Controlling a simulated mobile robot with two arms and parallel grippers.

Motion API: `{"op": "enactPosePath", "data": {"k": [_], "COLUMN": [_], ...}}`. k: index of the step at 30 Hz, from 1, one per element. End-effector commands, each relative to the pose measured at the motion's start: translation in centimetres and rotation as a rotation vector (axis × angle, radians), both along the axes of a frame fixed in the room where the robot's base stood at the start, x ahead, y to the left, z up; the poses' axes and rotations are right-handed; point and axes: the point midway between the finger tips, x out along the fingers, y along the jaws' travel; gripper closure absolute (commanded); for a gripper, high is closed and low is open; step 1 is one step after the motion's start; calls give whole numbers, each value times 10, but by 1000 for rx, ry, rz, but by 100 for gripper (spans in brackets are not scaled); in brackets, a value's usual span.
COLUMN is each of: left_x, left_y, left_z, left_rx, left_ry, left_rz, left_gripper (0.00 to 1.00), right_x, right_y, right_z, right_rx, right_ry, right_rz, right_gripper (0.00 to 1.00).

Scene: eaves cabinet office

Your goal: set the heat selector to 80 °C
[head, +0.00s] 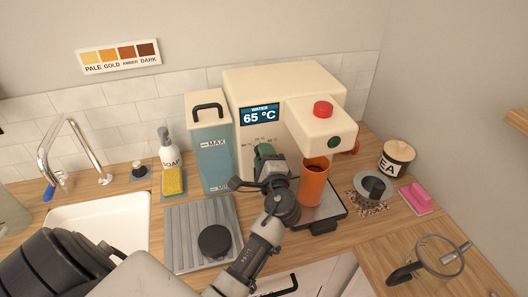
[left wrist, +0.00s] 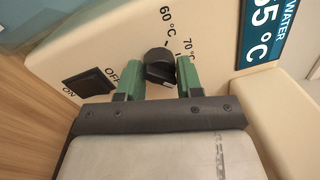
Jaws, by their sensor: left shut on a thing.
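The cream drinks machine (head: 275,82) stands against the back wall. Its blue display (head: 259,114) reads WATER 65 °C. My left gripper (head: 264,158) is at the machine's front, below the display, and hides the heat selector in the head view. In the left wrist view the selector is a round black knob (left wrist: 158,63) between the green fingers, which are shut on it. The printed marks 60 °C and 70 °C show beside the knob; an 80 °C mark cannot be made out there. My right gripper is not in view.
A black ON/OFF switch (left wrist: 89,82) sits beside the knob. An orange cup (head: 313,184) stands under the spout, right of my left gripper. A blue water tank (head: 212,150) stands left of the machine. A ribbed grey tray (head: 185,222) lies in front.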

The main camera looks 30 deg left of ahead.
Motion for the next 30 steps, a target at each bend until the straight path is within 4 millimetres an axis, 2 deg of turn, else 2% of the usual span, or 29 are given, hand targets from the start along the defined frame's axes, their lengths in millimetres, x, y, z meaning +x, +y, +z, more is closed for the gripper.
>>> {"op": "enactPosePath", "data": {"k": [19,20,23,24,30], "left_x": [0,0,0,0,0], "left_y": [0,0,0,0,0], "left_z": [-1,-1,-1,-1,-1], "left_rx": [32,32,31,32,30], "left_ry": [39,39,38,37,36], "left_rz": [1,1,1,1,1], "left_gripper": [88,59,44,40,40], "right_x": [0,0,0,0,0], "right_y": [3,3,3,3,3], "right_z": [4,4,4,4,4], "right_rx": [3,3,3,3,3], "right_ry": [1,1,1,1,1], "right_rz": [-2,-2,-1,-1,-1], "right_gripper": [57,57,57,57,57]}}
